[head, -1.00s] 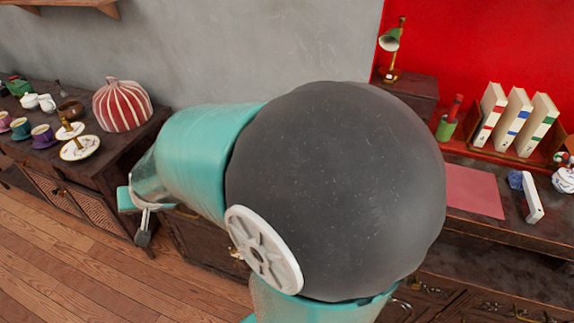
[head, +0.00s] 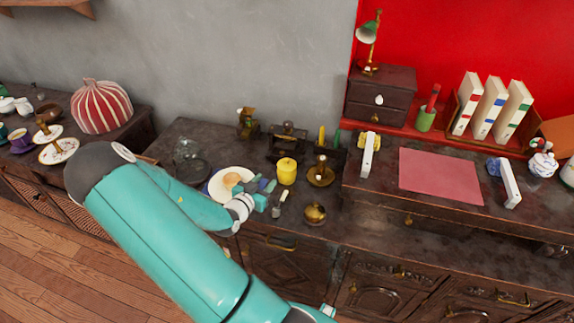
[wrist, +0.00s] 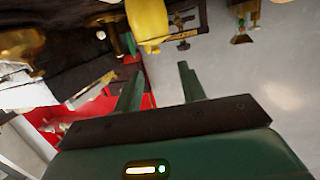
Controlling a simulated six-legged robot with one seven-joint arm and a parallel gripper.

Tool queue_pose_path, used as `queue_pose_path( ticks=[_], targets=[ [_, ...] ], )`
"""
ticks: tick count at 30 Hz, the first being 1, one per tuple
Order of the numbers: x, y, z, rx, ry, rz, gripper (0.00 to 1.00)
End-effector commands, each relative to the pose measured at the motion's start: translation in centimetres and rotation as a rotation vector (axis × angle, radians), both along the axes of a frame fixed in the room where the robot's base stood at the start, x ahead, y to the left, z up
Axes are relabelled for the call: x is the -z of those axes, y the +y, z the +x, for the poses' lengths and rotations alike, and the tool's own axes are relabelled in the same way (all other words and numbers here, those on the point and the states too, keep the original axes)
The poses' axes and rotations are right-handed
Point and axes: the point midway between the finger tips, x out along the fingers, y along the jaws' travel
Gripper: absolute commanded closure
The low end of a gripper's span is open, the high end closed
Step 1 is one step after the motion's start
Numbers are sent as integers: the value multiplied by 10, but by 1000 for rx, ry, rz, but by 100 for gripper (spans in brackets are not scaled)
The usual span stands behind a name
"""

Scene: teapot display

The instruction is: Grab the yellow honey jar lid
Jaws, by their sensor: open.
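The yellow honey jar (head: 287,175) stands upright on the dark cabinet top, with its yellow lid (head: 287,162) on it. In the wrist view, which looks turned over, the yellow jar (wrist: 148,18) is cut off by the top edge and lies beyond the fingertips. My gripper (head: 268,186) is just left of the jar in the head view, in front of a white plate. In the wrist view my gripper (wrist: 158,78) has its two green fingers apart with nothing between them. I cannot tell the exact gap to the lid.
The white plate (head: 216,187) lies left of my gripper. A brass stand (head: 321,177) is right of the jar, and a round brass pot (head: 315,213) is in front. Dark metal pieces (head: 288,140) stand behind. A raised desk with a pink sheet (head: 440,175) is at right.

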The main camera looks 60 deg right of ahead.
Motion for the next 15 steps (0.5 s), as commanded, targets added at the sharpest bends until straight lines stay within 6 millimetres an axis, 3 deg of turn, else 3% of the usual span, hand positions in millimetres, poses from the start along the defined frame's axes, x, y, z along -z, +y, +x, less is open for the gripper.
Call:
queue_pose_path(
  ticks=[5, 15],
  targets=[
    [0, -16, -9, 15, 12, -38, 60],
    [10, -77, -12, 13, 11, -35, 60]
  ],
)
